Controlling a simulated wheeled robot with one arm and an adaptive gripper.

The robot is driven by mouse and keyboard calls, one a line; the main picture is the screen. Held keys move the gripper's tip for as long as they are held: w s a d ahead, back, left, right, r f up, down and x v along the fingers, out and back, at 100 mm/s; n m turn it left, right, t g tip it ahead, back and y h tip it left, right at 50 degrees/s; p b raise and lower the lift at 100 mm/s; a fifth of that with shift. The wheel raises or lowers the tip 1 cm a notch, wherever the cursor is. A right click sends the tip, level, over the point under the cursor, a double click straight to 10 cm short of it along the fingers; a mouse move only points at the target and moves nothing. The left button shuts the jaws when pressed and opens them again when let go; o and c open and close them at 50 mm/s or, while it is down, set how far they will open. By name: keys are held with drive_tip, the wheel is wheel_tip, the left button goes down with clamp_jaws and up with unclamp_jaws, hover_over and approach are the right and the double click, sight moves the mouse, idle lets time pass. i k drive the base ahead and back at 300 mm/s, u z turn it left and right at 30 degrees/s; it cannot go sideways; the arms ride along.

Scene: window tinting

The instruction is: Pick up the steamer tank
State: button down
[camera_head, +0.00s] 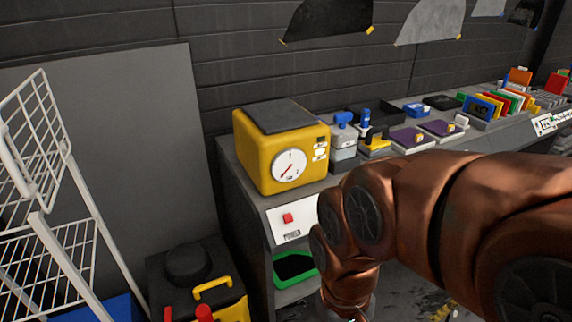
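A yellow box with rounded edges, a dark grey top and a round white dial gauge, which looks like the steamer tank (255,150), stands upright on the left end of the grey bench. A low black and yellow unit (190,270) with a round black cap and a yellow handle sits at the bottom left; I cannot tell for certain which of the two is the steamer tank. My copper-coloured arm reaches in from the right, in front of the bench, and bends down to the bottom edge. My gripper is below the frame, so its state is hidden.
The bench (237,183) runs to the right with bottles, pads, card sets and boxes. A white panel (292,220) with a red button is on its front, above a green-rimmed bin (293,268). A white wire rack (38,150) stands at the left.

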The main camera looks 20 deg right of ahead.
sight(343, 144)
drive_tip(key=u, duration=2.5)
drive_tip(key=k, duration=0.85)
drive_tip(key=z, duration=1.6)
drive_tip(key=i, duration=0.5)
drive_tip(key=z, duration=0.05)
